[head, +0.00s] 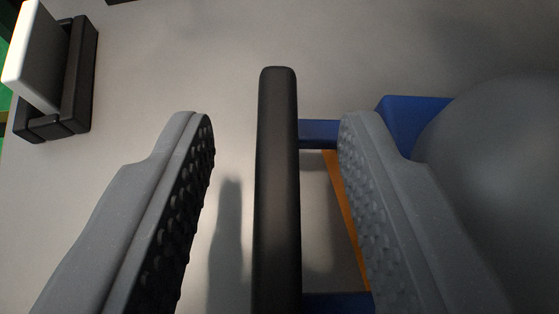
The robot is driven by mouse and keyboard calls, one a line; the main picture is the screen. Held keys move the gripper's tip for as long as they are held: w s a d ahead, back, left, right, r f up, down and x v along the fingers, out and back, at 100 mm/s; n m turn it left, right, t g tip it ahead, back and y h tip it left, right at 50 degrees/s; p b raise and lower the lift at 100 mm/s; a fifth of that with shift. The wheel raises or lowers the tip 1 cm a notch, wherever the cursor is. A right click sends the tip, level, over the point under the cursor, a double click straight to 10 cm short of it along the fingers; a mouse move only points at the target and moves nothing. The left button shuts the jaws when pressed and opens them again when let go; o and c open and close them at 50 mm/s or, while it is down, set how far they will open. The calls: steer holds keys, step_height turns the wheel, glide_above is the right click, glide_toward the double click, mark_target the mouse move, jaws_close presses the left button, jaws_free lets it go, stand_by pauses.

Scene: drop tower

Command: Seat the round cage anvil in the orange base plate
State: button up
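My gripper (277,118) is open, with its two grey fingers on either side of a black upright bar (277,190). Gaps show between the bar and both ribbed pads; neither finger visibly touches it. The bar joins blue brackets (318,134) on its right, like a handle. A narrow orange strip (340,200) shows behind the right finger, partly hidden; I cannot tell if it is the orange base plate. I cannot make out the round cage anvil for certain.
A large rounded grey body (500,170) fills the right side, beside a blue block (405,120). A white slab (38,55) leans in a black holder (78,75) at upper left. The pale surface (180,60) between them is clear.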

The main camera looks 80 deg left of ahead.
steer(key=p+v, duration=0.2)
steer(key=v, duration=1.1)
steer(key=shift+d+p, duration=0.25)
steer(key=shift+p, duration=0.1)
steer(key=shift+r, duration=0.1)
